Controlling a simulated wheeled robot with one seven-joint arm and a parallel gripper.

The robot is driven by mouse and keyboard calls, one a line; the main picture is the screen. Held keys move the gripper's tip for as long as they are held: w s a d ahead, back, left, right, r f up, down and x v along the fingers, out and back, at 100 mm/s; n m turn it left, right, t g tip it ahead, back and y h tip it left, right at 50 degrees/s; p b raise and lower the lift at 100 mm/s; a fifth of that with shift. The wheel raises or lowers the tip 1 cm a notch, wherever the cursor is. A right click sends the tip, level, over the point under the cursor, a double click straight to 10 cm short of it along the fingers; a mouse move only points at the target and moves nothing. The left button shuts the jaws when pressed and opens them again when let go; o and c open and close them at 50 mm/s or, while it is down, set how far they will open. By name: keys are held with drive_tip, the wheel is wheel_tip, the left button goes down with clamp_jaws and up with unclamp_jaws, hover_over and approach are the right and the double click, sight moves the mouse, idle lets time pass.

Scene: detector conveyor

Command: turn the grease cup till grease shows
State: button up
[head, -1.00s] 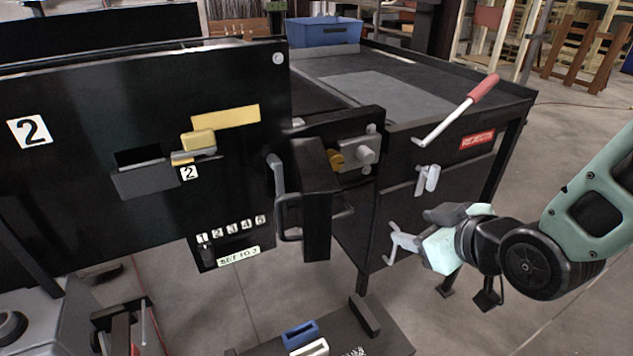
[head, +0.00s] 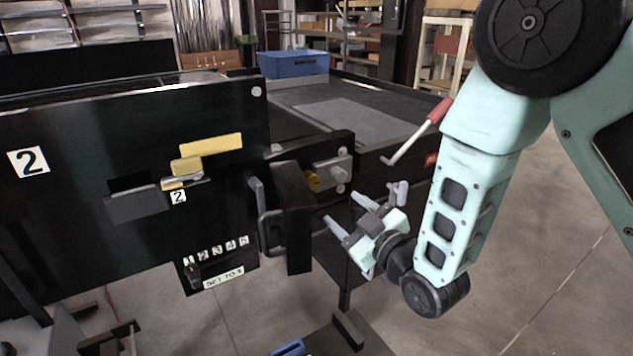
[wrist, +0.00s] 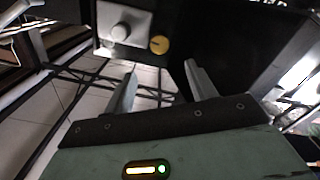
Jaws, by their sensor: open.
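The brass-yellow round cup (head: 313,180), which I take for the grease cup, sits on the dark bracket by the conveyor's end. In the wrist view the cup (wrist: 159,45) faces me with a dark slot mark. A grey plate with a pale round knob (wrist: 120,33) is to its left there; in the head view this knob (head: 340,173) is right of the cup. My gripper (head: 342,209) is open and empty, below and right of the cup, apart from it. In the wrist view the cup appears just beyond the gap between my fingers (wrist: 160,66). No grease is discernible.
A black upright block with a handle (head: 292,220) stands left of my gripper. A red-handled lever (head: 437,112) sticks up behind my arm. The black panel (head: 80,130) with yellow parts fills the left. A blue bin (head: 293,64) stands behind.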

sight(313, 184)
drive_tip(key=p+x, duration=0.3)
drive_tip(key=x, duration=0.8)
drive_tip(key=shift+w+a, duration=0.1)
drive_tip(key=c, duration=1)
